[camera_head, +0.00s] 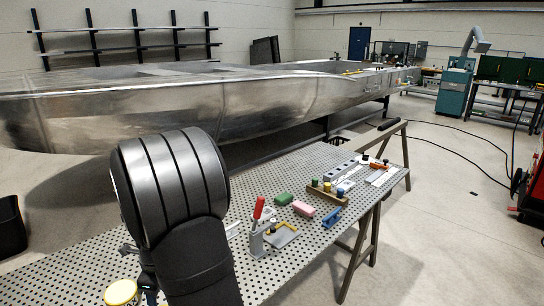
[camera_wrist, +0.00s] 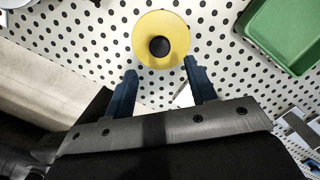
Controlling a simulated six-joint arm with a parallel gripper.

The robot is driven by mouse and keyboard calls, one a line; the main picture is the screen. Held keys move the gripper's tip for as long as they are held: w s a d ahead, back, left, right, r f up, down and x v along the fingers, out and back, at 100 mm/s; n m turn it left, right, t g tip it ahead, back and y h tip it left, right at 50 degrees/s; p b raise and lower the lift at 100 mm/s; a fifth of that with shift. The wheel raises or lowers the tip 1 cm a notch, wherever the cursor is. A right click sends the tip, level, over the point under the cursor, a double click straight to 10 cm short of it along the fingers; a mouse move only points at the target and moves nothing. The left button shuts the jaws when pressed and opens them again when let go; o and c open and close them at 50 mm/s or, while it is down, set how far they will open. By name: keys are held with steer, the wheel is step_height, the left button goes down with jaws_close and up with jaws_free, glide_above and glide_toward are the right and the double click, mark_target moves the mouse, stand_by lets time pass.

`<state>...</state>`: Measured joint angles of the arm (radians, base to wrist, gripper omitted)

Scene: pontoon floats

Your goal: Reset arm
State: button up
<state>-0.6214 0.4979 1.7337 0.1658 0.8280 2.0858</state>
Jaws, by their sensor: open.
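My gripper (camera_wrist: 158,88) is open in the wrist view, its two dark blue fingers apart with nothing between them. A round yellow disc (camera_wrist: 180,40) with a dark centre lies on the perforated table top, just past the fingertips. In the head view my arm's large dark links fill the lower left and hide the gripper's fingers. A yellow round piece (camera_head: 121,291) shows at the lower left there, beside my arm.
A perforated table (camera_head: 335,215) carries a red-handled clamp (camera_head: 257,225), a green block (camera_head: 284,198), a pink block (camera_head: 303,209) and a wooden rack (camera_head: 328,195). A long metal pontoon (camera_head: 270,103) stands behind. A green tray (camera_wrist: 285,35) lies right of the disc in the wrist view.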

step_height(320, 180, up, 5)
steer(key=f, duration=0.8)
steer(key=a+f, duration=0.1)
steer(key=f, duration=0.3)
steer(key=shift+s, duration=0.1)
steer(key=shift+a+r, duration=0.1)
steer(key=shift+r, duration=0.15)
step_height(320, 180, up, 4)
steer(key=shift+f, duration=0.2)
steer(key=w+d+r, duration=0.2)
steer(key=d+r, duration=0.5)
steer(key=d, duration=0.5)
steer(key=w+a+r, duration=0.2)
steer(key=w+a, duration=0.2)
steer(key=a, duration=0.4)
steer(key=w+a+r, duration=0.2)
steer(key=w+a, duration=0.1)
steer(key=a, duration=0.5)
steer(key=shift+s+a+f, duration=0.4)
steer(key=shift+a+f, duration=0.85)
steer(key=shift+a, duration=0.55)
steer(key=shift+s+a+f, duration=0.45)
steer(key=shift+a+f, duration=0.85)
steer(key=shift+a, duration=0.5)
steer(key=shift+s+a+f, duration=0.4)
steer(key=shift+a+f, duration=0.85)
steer(key=shift+a, duration=0.55)
